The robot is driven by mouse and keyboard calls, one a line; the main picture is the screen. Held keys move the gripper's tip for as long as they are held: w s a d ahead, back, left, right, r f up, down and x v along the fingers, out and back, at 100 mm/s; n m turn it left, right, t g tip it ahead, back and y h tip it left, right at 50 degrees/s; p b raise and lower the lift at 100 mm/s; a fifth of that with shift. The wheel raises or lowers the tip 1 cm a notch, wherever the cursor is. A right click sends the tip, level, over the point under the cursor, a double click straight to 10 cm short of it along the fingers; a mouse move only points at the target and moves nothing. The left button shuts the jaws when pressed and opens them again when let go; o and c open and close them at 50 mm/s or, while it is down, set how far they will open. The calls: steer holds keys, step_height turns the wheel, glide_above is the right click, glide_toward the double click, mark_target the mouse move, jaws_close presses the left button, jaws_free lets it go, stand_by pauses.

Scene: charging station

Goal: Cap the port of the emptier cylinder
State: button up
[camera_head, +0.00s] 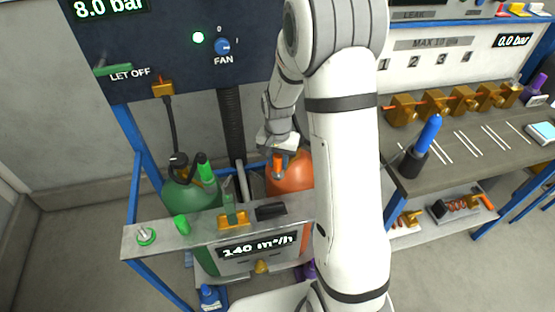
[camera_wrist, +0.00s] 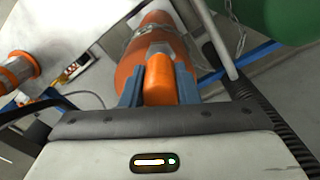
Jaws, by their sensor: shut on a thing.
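The orange cylinder (camera_head: 291,178) stands behind the narrow shelf, partly hidden by my arm; in the wrist view its body (camera_wrist: 150,30) lies beyond my fingers. My gripper (camera_head: 278,160) is over this cylinder. Its blue-grey fingers (camera_wrist: 158,85) are shut on an orange cap-like piece (camera_wrist: 158,78). A grey metal fitting (camera_wrist: 163,49) shows just past that piece; I cannot tell whether they touch. The green cylinder (camera_head: 183,197) stands to the left, with a black fitting and a green piece (camera_head: 205,170) at its top. A loose green cap-like piece (camera_head: 181,225) is on the shelf.
The grey shelf (camera_head: 160,238) with a flow display (camera_head: 258,245) runs in front of the cylinders. A dark hose (camera_head: 230,125) rises behind them. The control panel (camera_head: 180,65) reads 8.0 bar. A workbench (camera_head: 450,180) with brass valves (camera_head: 463,100) stands at right.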

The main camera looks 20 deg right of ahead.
mark_target(278, 156)
steer(key=shift+f+b, duration=0.9)
steer(key=shift+f, duration=0.35)
steer(key=o, duration=1)
steer(key=shift+r, duration=4)
steer(key=shift+s+r, duration=0.1)
steer(key=shift+r, duration=0.1)
steer(key=s+r+n+t, duration=0.1)
steer(key=s+r+n, duration=0.1)
steer(key=s, duration=0.5)
steer(key=s+r+n, duration=0.2)
steer(key=s+r, duration=0.3)
steer(key=s, duration=0.2)
steer(key=s+r+n+t, duration=0.1)
steer(key=s+r+n, duration=0.1)
steer(key=s+r, duration=0.2)
steer(key=shift+s+a+r+t, duration=0.1)
steer(key=shift+s+a+t, duration=0.1)
steer(key=shift+s, duration=0.55)
steer(key=shift+s+a+r+t, duration=0.1)
steer(key=shift+s+a, duration=0.05)
steer(key=shift+s, duration=0.55)
